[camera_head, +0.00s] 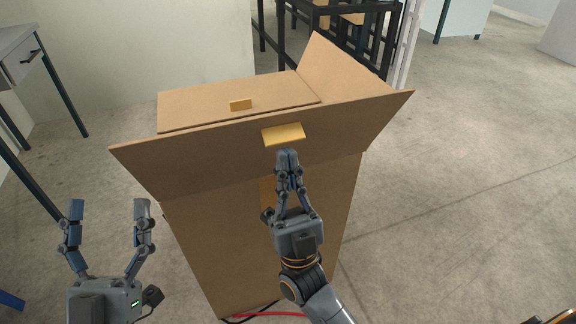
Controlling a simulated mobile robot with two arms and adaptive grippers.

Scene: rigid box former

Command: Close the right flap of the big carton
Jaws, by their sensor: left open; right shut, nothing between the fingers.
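The big brown carton (205,240) stands on the floor in front of me. Its right flap (345,70) is open, standing up and leaning outward; its lower part is hidden by the front flap. The front flap (200,155) is tilted out toward me and carries a yellow tab (283,135). A top panel (200,105) lies flat over the opening, with a smaller yellow tab (240,105). My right gripper (287,156) is shut and empty in front of the front flap, just below its tab; I cannot tell whether it touches. My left gripper (107,208) is open and empty, left of the carton.
A grey table with a drawer (20,58) stands at the left. A dark metal frame (330,22) stands behind the carton near a pale wall (150,40). A red cable (270,314) lies at the carton's base.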

